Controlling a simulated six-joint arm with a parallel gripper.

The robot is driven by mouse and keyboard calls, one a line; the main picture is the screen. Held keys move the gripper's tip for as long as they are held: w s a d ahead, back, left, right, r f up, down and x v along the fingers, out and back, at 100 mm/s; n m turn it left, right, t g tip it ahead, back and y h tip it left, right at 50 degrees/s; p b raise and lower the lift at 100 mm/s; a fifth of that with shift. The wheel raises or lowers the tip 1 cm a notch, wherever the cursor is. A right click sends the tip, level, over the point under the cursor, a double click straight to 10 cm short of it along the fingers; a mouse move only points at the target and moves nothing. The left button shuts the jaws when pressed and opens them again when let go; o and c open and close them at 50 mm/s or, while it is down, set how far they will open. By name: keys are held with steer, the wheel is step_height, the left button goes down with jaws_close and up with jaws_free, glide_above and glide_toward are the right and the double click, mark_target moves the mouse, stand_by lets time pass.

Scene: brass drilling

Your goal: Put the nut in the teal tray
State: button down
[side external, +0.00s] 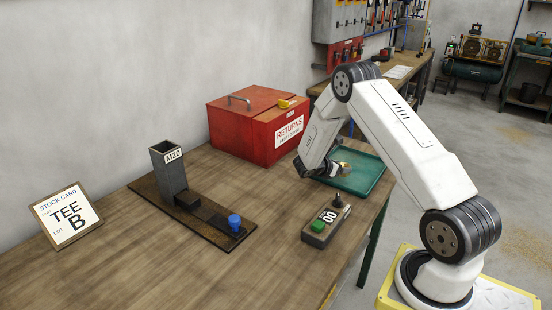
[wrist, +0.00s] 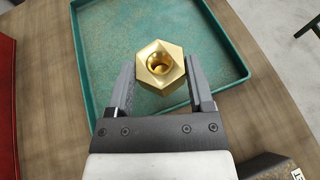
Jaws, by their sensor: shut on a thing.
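A brass hex nut (wrist: 173,82) with a central hole sits between the fingers of my gripper (wrist: 160,92) in the wrist view. The gripper is shut on it. Behind the nut lies the teal tray (wrist: 100,30), a shallow tray with a low rim. The nut shows over the tray's near part; the wrist view does not tell its height above the tray floor. In the side view the tray (side external: 371,182) lies at the table's right edge, and my gripper (side external: 335,172) is at its left part, with the brass nut (side external: 345,167) partly hidden.
A red returns box (side external: 245,138) stands left of the tray. A counter box with a green button (side external: 318,226) sits in front. A dark fixture with an M20 chute (side external: 170,170) and blue knob (side external: 235,221) stands further left, near a stock card (side external: 66,215). Bare tabletop lies between.

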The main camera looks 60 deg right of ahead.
steer(key=shift+w+d+f, duration=0.15)
steer(key=shift+w+f, duration=0.1)
steer(key=shift+f, duration=1.55)
steer(key=shift+f, duration=0.15)
jaws_free()
steer(key=shift+r, duration=0.2)
steer(key=v, duration=1.2)
steer(key=shift+f, duration=0.15)
